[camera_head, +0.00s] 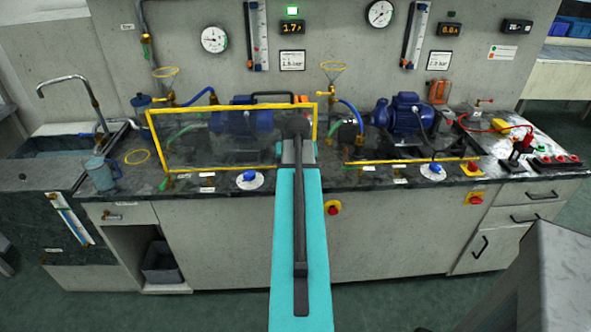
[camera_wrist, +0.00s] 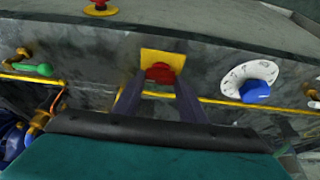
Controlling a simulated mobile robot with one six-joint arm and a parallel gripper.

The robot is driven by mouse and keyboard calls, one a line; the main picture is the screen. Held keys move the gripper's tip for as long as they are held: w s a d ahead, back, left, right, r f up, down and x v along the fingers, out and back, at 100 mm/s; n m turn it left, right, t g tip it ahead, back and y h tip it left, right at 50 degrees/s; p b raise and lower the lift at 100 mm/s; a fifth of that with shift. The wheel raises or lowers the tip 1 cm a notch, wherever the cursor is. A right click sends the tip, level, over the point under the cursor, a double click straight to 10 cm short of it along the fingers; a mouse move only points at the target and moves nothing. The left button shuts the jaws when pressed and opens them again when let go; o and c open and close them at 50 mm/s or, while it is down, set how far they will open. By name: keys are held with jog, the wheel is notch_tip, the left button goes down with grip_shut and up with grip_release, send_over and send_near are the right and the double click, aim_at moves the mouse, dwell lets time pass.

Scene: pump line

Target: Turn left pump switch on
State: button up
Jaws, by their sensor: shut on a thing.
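A red switch knob (camera_wrist: 160,73) on a yellow plate (camera_wrist: 163,57) sits on the dark counter, in the middle of the wrist view. My gripper (camera_wrist: 159,88) has its two dark fingers on either side of the red knob and is shut on it. In the head view my gripper (camera_head: 297,150) reaches down at the right end of the left pump's yellow guard, and my arm hides the red knob there. The left blue pump (camera_head: 238,120) stands behind the guard. A blue knob on a white dial (camera_head: 249,180) lies left of my gripper.
The yellow guard (camera_head: 230,107) stands close to my gripper. A red button on yellow (camera_head: 333,208) is on the bench front. The right blue pump (camera_head: 400,115) has its own blue dial knob (camera_head: 433,170) and red switch (camera_head: 474,168).

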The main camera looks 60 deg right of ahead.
dwell(0.4)
jog(key=o, duration=1.1)
jog(key=shift+c, duration=0.2)
jog(key=shift+r, duration=0.15)
jog(key=b+v, duration=0.1)
jog(key=v, duration=1.2)
jog(key=shift+r, duration=0.25)
